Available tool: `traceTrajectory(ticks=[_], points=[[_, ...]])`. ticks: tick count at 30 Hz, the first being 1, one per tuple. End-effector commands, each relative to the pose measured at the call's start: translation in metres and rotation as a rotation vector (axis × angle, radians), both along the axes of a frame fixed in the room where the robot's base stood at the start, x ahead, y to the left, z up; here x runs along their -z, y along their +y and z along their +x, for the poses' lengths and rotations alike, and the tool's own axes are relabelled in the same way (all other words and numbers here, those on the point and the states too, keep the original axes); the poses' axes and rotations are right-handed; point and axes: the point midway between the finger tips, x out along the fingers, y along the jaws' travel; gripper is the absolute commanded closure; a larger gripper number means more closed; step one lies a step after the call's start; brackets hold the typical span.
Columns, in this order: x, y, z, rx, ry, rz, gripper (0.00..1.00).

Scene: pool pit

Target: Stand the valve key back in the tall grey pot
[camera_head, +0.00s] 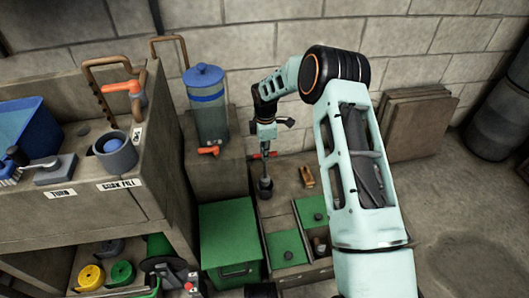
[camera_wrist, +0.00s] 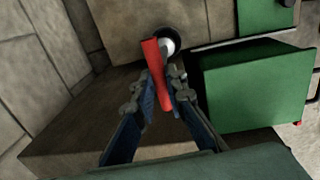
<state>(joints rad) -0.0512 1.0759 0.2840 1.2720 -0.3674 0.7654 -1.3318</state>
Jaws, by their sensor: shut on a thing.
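My gripper (camera_head: 264,152) is shut on the red handle, which shows between the two fingers in the wrist view (camera_wrist: 153,78). A small dark grey pot (camera_head: 265,190) stands directly below the key on the ledge. Its round dark rim also shows beyond the handle in the wrist view (camera_wrist: 194,38). The key looks near upright, with its lower end at the pot's mouth. I cannot tell how far it is inside.
A clear blue-lidded canister (camera_head: 207,112) with an orange tap stands left of my gripper. A green box (camera_head: 229,240) and green lids (camera_head: 285,248) lie in front. A small tan object (camera_head: 307,177) sits to the right. The workbench (camera_head: 95,212) is at the left.

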Motion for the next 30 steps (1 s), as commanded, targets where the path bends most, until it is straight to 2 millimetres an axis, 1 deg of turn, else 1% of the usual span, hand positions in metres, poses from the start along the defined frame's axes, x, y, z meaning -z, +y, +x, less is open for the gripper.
traceTrajectory(ticks=[11, 30], points=[[0.001, 0.000, 0.000, 0.000, 0.000, 0.000, 1.00], [0.020, 0.000, 0.000, 0.000, -0.001, 0.000, 1.00]])
